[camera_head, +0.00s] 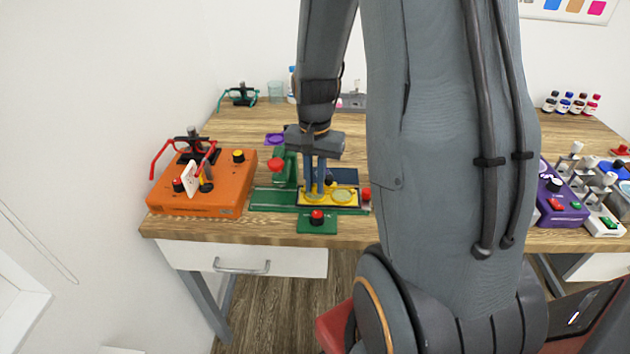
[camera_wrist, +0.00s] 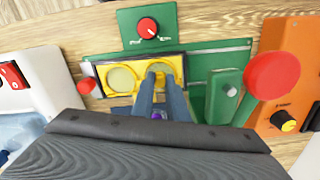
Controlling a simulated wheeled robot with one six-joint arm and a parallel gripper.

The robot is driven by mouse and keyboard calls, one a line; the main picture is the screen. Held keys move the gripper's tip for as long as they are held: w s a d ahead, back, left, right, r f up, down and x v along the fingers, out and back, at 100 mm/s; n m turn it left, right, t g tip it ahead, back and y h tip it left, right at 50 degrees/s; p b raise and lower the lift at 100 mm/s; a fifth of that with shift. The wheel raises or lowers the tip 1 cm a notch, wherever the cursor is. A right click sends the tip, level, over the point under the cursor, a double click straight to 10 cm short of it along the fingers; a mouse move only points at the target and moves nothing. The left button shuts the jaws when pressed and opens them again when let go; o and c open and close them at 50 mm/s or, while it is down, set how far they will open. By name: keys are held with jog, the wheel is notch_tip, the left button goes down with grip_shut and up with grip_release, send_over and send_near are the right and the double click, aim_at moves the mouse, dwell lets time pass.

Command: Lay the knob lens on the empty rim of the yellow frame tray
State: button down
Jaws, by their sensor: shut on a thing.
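The yellow frame tray (camera_head: 359,203) sits on a green bench device (camera_head: 265,200), and also shows in the wrist view (camera_wrist: 181,60). It has two round rims side by side. My gripper (camera_head: 315,196) points down over the rim at the tray's left in the head view, which is the right one in the wrist view. My gripper (camera_wrist: 160,76) is shut on the knob lens (camera_wrist: 159,68), a pale disc at the fingertips; its knob is mostly hidden. I cannot tell whether the lens touches the rim. The other rim (camera_head: 343,196) shows a pale greenish round.
Red knobs stand at both ends of the green device, and a green dial box (camera_head: 317,225) lies in front. An orange box (camera_head: 200,190) with red spectacles stands left. A purple box (camera_head: 563,208) stands right. Bare wood (camera_head: 245,125) lies behind.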

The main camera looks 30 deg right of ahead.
jog(key=shift+f, duration=0.2)
jog(key=c, duration=1.7)
grip_release()
jog(key=shift+o, duration=0.6)
jog(key=shift+o, duration=1.2)
jog(key=shift+r+p, duration=2.4)
jog(key=shift+r, duration=0.6)
